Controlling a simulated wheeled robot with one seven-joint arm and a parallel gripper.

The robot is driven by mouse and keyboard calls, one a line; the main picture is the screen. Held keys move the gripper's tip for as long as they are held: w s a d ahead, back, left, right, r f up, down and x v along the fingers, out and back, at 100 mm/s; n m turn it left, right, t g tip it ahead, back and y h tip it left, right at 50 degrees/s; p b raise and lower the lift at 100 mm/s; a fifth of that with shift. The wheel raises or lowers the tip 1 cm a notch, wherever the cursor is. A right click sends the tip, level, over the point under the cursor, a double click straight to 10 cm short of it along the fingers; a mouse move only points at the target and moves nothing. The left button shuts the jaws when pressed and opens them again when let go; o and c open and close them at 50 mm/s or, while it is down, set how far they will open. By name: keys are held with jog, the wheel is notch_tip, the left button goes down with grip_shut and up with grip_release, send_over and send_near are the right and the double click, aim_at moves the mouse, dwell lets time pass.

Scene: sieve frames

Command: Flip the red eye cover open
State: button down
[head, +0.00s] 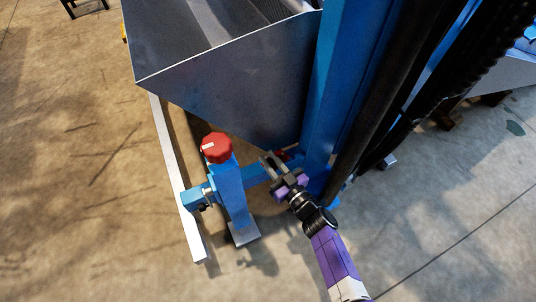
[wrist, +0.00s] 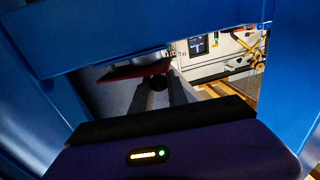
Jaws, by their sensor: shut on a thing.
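The red eye cover shows in the wrist view as a thin, dark red tilted piece (wrist: 133,76) beneath a blue beam. In the head view a small red part (head: 281,155) shows beside the blue post, just past my fingers, partly hidden. My gripper (head: 268,164) reaches in between the blue frame parts. In the wrist view its two grey fingers (wrist: 158,88) meet at the edge of the red piece, with a small dark round part between the tips. The fingers are shut on it; the exact contact is shadowed.
A large grey metal hopper (head: 225,90) overhangs the spot. A blue post (head: 342,85) and black hoses (head: 385,90) stand close on the right. A red knob (head: 216,147) tops a short blue post on the left. Open concrete floor (head: 75,200) lies left.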

jog(key=shift+s+d+n+g+y, duration=0.15)
jog(key=shift+d+n+g+y, duration=0.4)
jog(key=shift+n+g+y, duration=0.3)
jog(key=shift+s+d+f+n+g+y, duration=0.1)
jog(key=shift+s+d+n+g+y, duration=0.05)
jog(key=shift+n+g+y, duration=0.3)
jog(key=shift+s+d+n+g+y, duration=0.1)
jog(key=shift+n+g+y, duration=0.2)
jog(key=shift+g+y, duration=0.15)
jog(key=shift+s+d+n+g+y+b, duration=0.15)
jog(key=shift+d+n+g+y+b, duration=0.1)
jog(key=shift+n+g+y+b, duration=0.5)
jog(key=shift+s+d+n+g+y+b, duration=0.1)
jog(key=shift+s+d+n+g+b, duration=0.25)
jog(key=shift+g, duration=0.65)
jog(key=shift+w+a, duration=0.15)
jog(key=shift+w, duration=0.05)
jog(key=c, duration=1.3)
grip_release()
notch_tip(320, 180, up, 20)
jog(key=p, duration=1.5)
